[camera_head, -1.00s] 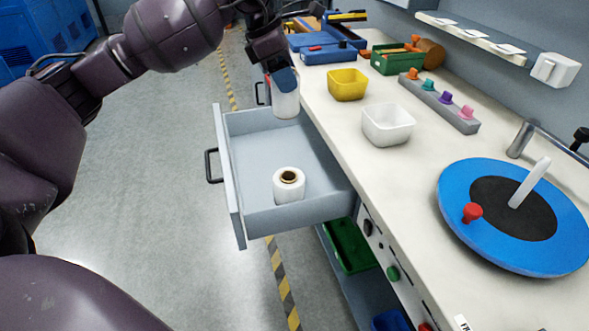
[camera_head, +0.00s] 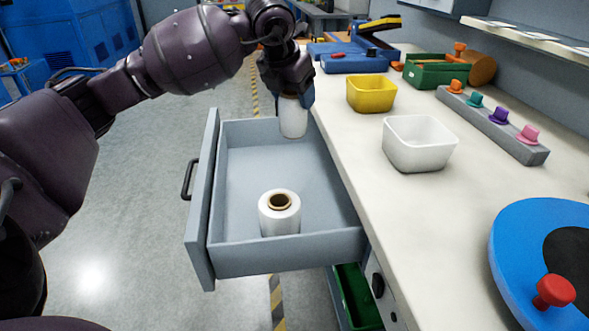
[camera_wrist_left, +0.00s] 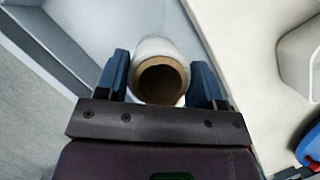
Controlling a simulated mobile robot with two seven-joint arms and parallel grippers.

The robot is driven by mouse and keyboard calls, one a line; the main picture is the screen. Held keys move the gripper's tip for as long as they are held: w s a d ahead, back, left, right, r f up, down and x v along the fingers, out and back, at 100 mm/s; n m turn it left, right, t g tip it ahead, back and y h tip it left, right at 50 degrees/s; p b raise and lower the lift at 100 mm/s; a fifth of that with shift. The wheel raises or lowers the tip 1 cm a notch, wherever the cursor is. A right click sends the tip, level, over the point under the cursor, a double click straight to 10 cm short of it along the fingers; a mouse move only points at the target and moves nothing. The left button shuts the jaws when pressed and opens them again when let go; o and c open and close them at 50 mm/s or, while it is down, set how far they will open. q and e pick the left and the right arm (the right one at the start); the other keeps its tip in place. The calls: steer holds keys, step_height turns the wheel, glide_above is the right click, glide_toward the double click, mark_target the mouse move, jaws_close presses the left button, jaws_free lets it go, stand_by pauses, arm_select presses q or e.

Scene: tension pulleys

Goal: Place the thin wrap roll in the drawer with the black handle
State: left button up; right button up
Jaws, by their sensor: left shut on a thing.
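The drawer (camera_head: 250,258) is pulled open, with a black handle (camera_head: 189,180) on its front. My left gripper (camera_head: 292,98) is shut on a white wrap roll (camera_head: 293,120) at the far end of the drawer, near the counter edge. The held roll is upright and its lower part shows below the fingers. In the left wrist view the held roll (camera_wrist_left: 160,50) shows its brown core between the blue fingers. A second white wrap roll (camera_head: 279,218) with a brown core stands upright in the drawer's near part. My right gripper is not in view.
The counter (camera_head: 370,215) runs along the drawer's right side. On it are a white bin (camera_head: 418,150), a yellow bin (camera_head: 371,95), a green box (camera_head: 440,72), a rack of coloured knobs (camera_head: 490,122) and a blue disc (camera_head: 515,260). The drawer's middle is clear.

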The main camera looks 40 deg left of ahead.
mark_target(294, 138)
arm_select(q)
step_height(294, 138, down, 10)
steer(key=shift+r+b, duration=0.15)
steer(key=shift+b, duration=0.95)
steer(key=shift+w+f, duration=0.1)
steer(key=shift+f, duration=0.35)
step_height(294, 138, down, 6)
steer(key=shift+r+b, duration=0.25)
steer(key=shift+b, duration=0.75)
steer(key=shift+f, duration=0.15)
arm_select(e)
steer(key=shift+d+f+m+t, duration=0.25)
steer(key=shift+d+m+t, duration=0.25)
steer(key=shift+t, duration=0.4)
arm_select(q)
steer(key=o, duration=1)
steer(key=shift+f, duration=0.1)
